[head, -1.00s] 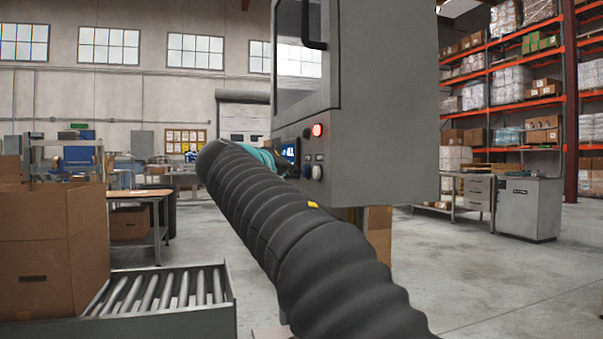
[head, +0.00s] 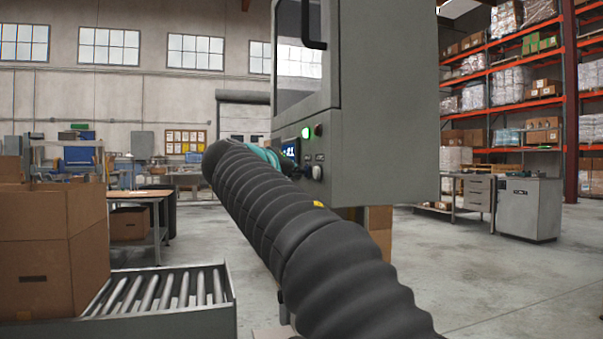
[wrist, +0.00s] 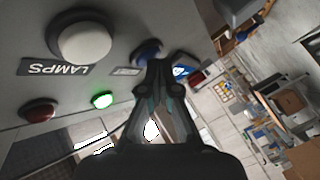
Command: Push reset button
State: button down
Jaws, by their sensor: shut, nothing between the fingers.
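The grey machine cabinet (head: 385,110) carries a control panel. In the wrist view a blue button (wrist: 147,48) sits beside a large white round button (wrist: 85,38); the white button also shows in the head view (head: 317,172). A small label beside the blue button is too small to read and partly hidden. My gripper (wrist: 160,66) is shut and empty, its tips in front of the panel close by the blue button. I cannot tell whether they touch it. The green lamp (wrist: 102,100) is lit; the red lamp (wrist: 38,110) is dark.
A "LAMPS" label (wrist: 55,69) is on the panel. A small screen (head: 290,150) is partly behind my arm. A roller conveyor (head: 165,297) and cardboard box (head: 50,250) stand at left. The floor at right is open before a grey cabinet (head: 528,210).

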dwell(0.4)
jog(key=shift+s+a, duration=0.2)
jog(key=shift+a, duration=0.55)
jog(key=shift+a, duration=0.1)
jog(key=shift+s+a+p, duration=0.2)
jog(key=shift+s+a, duration=0.05)
jog(key=shift+a, duration=0.5)
jog(key=shift+s+a+p, duration=0.2)
jog(key=shift+a, duration=0.6)
jog(key=shift+s+a+p, duration=0.2)
jog(key=shift+s+a, duration=0.05)
jog(key=shift+a, duration=0.5)
